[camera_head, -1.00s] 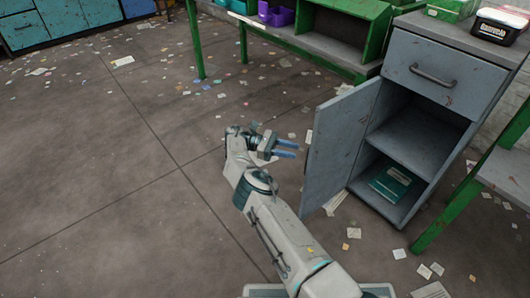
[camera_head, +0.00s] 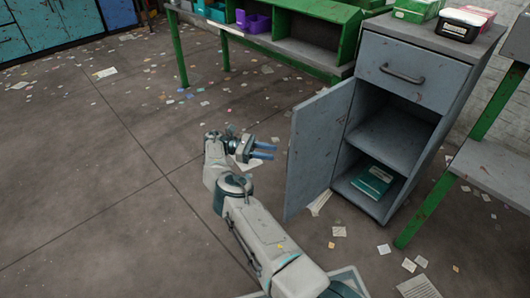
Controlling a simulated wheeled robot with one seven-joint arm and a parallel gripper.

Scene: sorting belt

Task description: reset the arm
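My gripper (camera_head: 264,151) is at the end of my arm, which reaches up from the bottom of the view. Its two blue fingers point right and stand apart with nothing seen between them. It is over the floor, left of the open grey cabinet door (camera_head: 316,150), and a small gap shows between the fingertips and the door.
The grey cabinet (camera_head: 412,60) stands at right with its drawer shut. A teal book (camera_head: 372,181) lies on its bottom shelf. A green bench (camera_head: 295,56) with purple bins (camera_head: 258,23) is behind. The floor (camera_head: 90,190) at left is open, with scattered paper scraps.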

